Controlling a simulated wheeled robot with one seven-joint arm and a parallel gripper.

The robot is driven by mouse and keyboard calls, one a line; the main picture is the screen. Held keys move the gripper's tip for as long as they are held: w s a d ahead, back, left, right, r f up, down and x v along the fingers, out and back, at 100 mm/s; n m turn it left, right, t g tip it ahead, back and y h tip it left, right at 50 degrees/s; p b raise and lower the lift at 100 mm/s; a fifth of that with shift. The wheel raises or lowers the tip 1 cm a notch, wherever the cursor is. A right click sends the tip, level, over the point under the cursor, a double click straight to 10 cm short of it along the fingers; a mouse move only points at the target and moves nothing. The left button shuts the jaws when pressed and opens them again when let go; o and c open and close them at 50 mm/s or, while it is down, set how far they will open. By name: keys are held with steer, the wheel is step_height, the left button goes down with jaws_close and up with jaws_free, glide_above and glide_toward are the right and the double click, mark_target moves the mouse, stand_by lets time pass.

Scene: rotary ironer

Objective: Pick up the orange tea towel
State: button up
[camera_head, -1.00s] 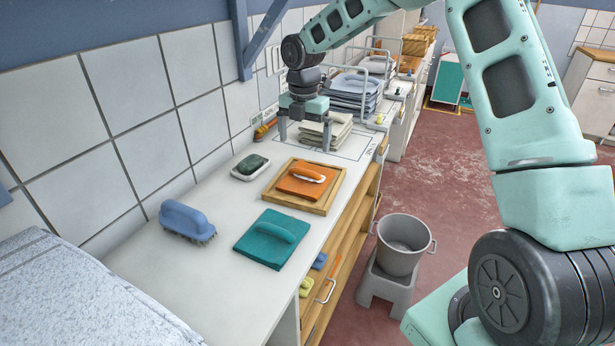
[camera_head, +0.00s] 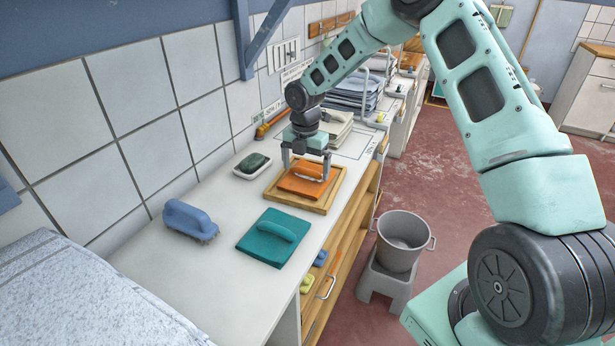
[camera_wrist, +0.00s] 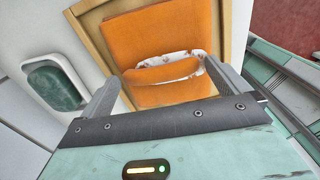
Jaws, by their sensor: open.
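The orange tea towel (camera_head: 303,183) lies folded on a wooden tray (camera_head: 323,208) on the white counter. A raised strip with a white, reddish-marked part runs across its top. In the wrist view the towel (camera_wrist: 155,35) fills the upper middle, inside the wooden rim. My gripper (camera_head: 305,172) is open and points down over the tray. In the wrist view its two fingers (camera_wrist: 160,88) stand on either side of the raised strip, with nothing held. I cannot tell whether the fingertips touch the towel.
A dish with a dark green block (camera_head: 252,164) stands just left of the tray. A blue brush (camera_head: 190,220) and a teal folded piece (camera_head: 272,238) lie nearer. Folded linen (camera_head: 338,128) is stacked behind. A grey bucket (camera_head: 401,242) stands off the counter's right side.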

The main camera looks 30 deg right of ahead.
mark_target(306, 169)
steer(key=c, duration=1)
steer(key=shift+c, duration=0.2)
steer(key=shift+r, duration=0.1)
step_height(306, 169, up, 10)
steer(key=b, duration=0.1)
